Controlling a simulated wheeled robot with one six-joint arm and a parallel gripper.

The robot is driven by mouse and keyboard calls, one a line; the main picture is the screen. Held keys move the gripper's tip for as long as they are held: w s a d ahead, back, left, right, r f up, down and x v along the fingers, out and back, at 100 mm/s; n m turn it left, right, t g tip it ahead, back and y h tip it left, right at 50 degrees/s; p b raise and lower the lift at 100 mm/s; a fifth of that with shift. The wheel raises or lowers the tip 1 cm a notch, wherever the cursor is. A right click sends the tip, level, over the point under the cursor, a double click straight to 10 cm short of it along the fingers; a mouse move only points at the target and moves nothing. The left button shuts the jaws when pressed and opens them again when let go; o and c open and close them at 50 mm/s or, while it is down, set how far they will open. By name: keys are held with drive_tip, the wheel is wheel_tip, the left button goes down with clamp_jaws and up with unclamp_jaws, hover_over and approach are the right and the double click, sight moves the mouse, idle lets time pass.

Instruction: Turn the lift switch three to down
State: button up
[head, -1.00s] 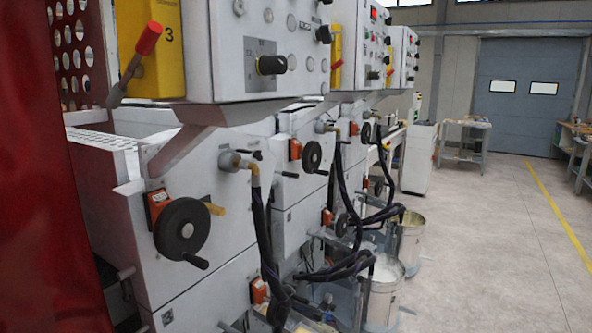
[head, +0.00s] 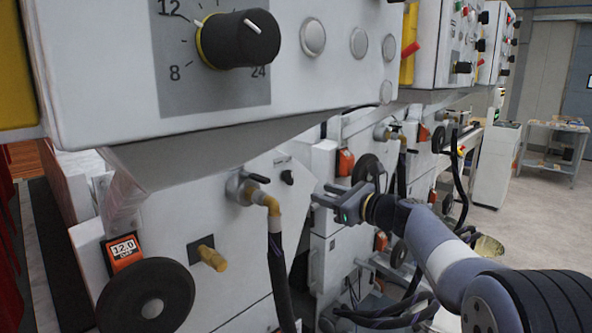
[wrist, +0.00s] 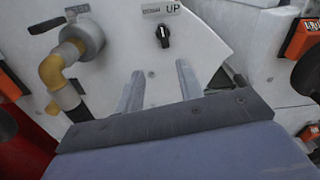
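A small black switch knob (wrist: 163,36) sits on the white panel in the wrist view, below a label whose end reads "UP" (wrist: 170,9). Its white pointer mark appears upright. It also shows in the head view as a small black knob (head: 287,177), right of the pipe fitting. My gripper (head: 318,197) is to the right of and slightly below it in the head view. In the wrist view my gripper (wrist: 159,68) is open and empty, its two fingers pointing at the panel just below the knob, apart from it.
A valve with a yellow elbow (wrist: 52,72) and black hose (head: 280,275) is left of the knob. A large black dial (head: 238,38) on the overhanging control box (head: 130,112), a black handwheel (head: 150,297) and an orange counter (head: 123,250) are nearby. Floor is open at right.

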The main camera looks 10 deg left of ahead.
sight(292, 177)
drive_tip(key=shift+y, duration=0.3)
drive_tip(key=p+x, duration=0.1)
drive_tip(key=x, duration=0.3)
drive_tip(key=p+x, duration=0.1)
drive_tip(key=x, duration=0.3)
drive_tip(key=r+p+x, duration=0.1)
drive_tip(key=p+x, duration=0.1)
drive_tip(key=x, duration=0.2)
drive_tip(key=shift+w+d, duration=0.25)
drive_tip(key=shift+w, duration=0.15)
drive_tip(key=shift+f, duration=0.1)
clamp_jaws()
